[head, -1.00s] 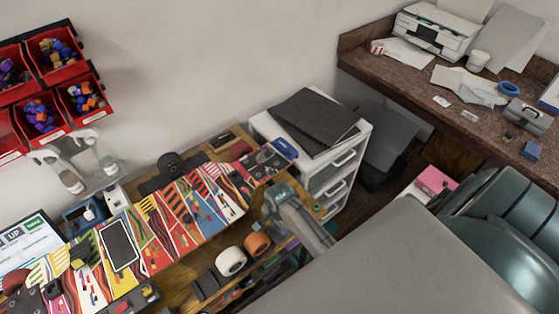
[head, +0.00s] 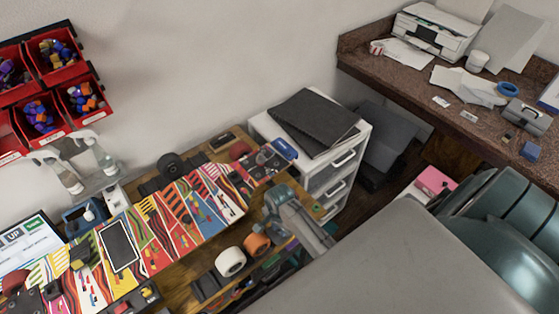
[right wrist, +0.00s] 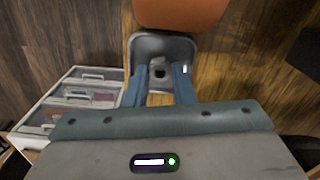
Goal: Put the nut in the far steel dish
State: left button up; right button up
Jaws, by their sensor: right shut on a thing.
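My right gripper (head: 270,208) is at the right end of the workbench, beside the orange wheel. In the right wrist view its two blue fingers (right wrist: 161,75) are closed on a small dark grey nut (right wrist: 160,70). A grey steel dish (right wrist: 187,46) with a raised rim lies behind the nut in that view; I cannot tell whether the nut touches it. In the head view my own gripper and arm hide the dish and nut. The second dish cannot be made out. My left gripper is not in view.
An orange wheel (head: 257,245) and a white wheel (head: 230,262) stand near the bench front. The orange wheel also shows in the right wrist view (right wrist: 180,12). A patterned board (head: 170,225) covers the bench to the left. A white drawer unit (head: 342,160) stands beyond the bench's end.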

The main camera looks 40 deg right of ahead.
jog(key=shift+f, duration=0.25)
jog(key=o, duration=1)
jog(key=shift+c, duration=1)
notch_tip(320, 180, up, 8)
jog(key=shift+f, duration=0.25)
